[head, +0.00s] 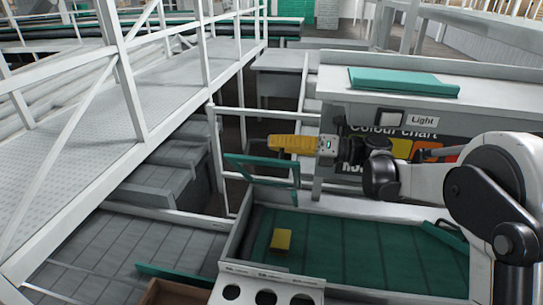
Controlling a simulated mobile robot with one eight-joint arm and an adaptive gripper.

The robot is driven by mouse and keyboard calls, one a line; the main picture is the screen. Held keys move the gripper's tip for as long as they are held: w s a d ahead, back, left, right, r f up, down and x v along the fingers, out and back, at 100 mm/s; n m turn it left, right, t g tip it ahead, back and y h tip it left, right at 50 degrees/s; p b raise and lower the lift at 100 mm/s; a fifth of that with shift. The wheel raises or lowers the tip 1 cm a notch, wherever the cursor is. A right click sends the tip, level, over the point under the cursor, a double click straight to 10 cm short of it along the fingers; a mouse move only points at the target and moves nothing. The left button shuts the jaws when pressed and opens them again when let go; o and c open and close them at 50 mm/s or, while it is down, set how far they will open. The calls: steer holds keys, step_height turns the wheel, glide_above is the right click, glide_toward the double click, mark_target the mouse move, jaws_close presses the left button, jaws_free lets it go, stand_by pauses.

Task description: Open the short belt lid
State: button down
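My arm reaches in from the right, and my gripper (278,143), yellow towards its end, points left above the far left corner of the belt bed. I cannot tell whether its fingers are apart or together, or whether it touches anything. A teal frame (262,162) stands tilted just below and left of it; it may be the short belt lid, but I cannot be sure. The green belt (350,255) lies in a pale-walled bed below, its surface uncovered where I see it. A yellow block (281,240) rests on the belt.
A grey-white counter (480,95) with a teal slab (403,82) and a colour chart (395,145) stands behind my arm. A railed walkway (85,125) runs along the left. A panel with round holes (268,285) is at the front. A teal bar (172,275) lies front left.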

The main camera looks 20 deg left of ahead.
steer(key=shift+w+r+m, duration=0.4)
steer(key=shift+w+m, duration=0.3)
steer(key=shift+w, duration=0.15)
steer(key=c, duration=1.5)
jaws_free()
steer(key=w+d, duration=0.1)
steer(key=d, duration=1.1)
steer(key=shift+w+a, duration=0.1)
